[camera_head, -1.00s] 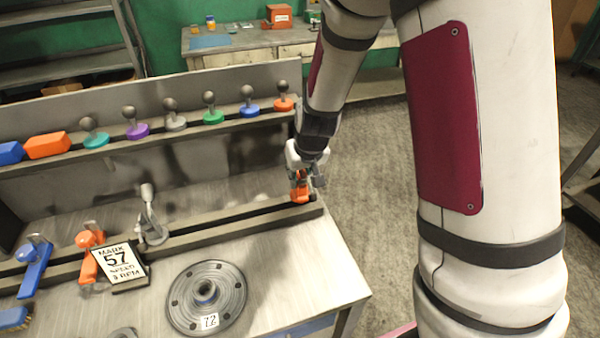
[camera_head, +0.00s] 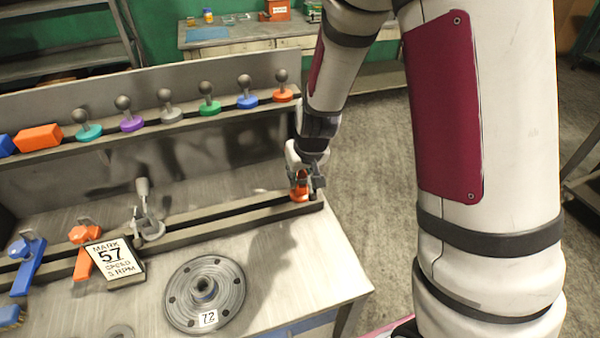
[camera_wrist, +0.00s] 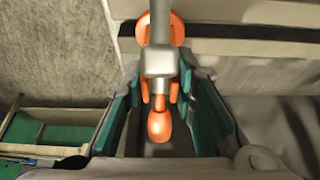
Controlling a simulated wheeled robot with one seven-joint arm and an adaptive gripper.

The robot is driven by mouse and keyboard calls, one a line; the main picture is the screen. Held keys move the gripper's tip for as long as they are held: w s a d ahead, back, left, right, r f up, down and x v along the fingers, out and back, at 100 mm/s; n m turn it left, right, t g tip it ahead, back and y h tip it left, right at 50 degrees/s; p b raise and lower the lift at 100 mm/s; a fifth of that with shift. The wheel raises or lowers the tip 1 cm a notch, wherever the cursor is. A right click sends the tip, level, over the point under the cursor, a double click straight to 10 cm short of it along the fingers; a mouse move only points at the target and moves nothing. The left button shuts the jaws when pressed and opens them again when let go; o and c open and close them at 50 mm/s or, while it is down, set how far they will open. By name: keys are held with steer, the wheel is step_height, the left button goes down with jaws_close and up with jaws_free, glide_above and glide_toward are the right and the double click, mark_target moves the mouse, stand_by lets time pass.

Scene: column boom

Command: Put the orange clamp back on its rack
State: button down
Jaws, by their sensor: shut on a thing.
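My gripper (camera_head: 303,178) is at the right end of the lower dark rail (camera_head: 235,215), shut on an orange piece, which I take to be the orange clamp (camera_head: 299,192). In the wrist view the clamp (camera_wrist: 160,127) sits between the green-padded fingers of my gripper (camera_wrist: 160,88). It has an orange rounded grip, a grey stem and an orange round part beyond. In the head view the clamp looks to be at the rail's top, partly hidden by my fingers; I cannot tell whether it touches.
A grey clamp (camera_head: 147,222), an orange tool (camera_head: 83,262) and a blue tool (camera_head: 29,265) are along the same rail, with a "MARK 57" sign (camera_head: 113,262). A flanged disc (camera_head: 205,293) lies in front. Several knobbed pieces stand on the upper shelf (camera_head: 185,128).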

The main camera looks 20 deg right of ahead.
steer(key=c, duration=1.6)
jaws_free()
steer(key=shift+r+p, duration=2.4)
steer(key=shift+r, duration=1.4)
steer(key=o, duration=0.6)
steer(key=shift+c, duration=0.2)
